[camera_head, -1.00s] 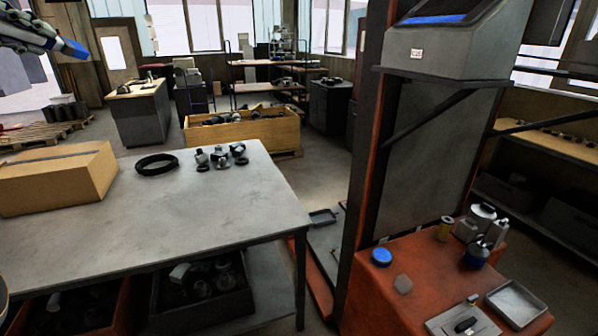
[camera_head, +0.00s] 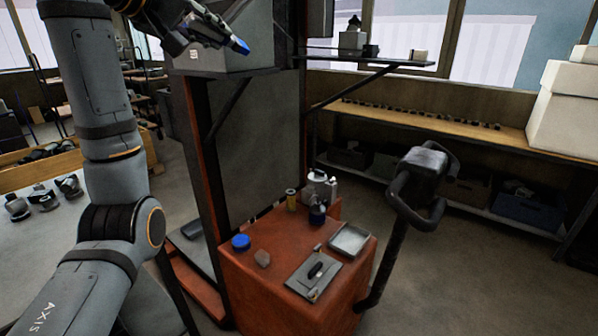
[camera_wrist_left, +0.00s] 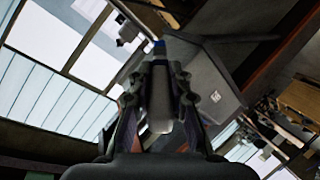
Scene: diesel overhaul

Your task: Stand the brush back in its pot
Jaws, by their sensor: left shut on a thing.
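My left gripper (camera_head: 222,36) is raised at the top of the head view, in front of the grey cabinet. It is shut on a slim grey thing with a blue tip, which I take to be the brush (camera_head: 240,46). In the left wrist view, the brush's pale grey body (camera_wrist_left: 160,98) lies between the fingers, blue end outward. My right gripper is out of view.
The red cart (camera_head: 255,300) also holds a blue lid (camera_head: 241,241), a shallow tray (camera_head: 350,239), a grey plate (camera_head: 305,284) with a black item, and pale bottles (camera_head: 320,184). A black handle on a post (camera_head: 421,190) rises at its right. A cabinet post stands behind.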

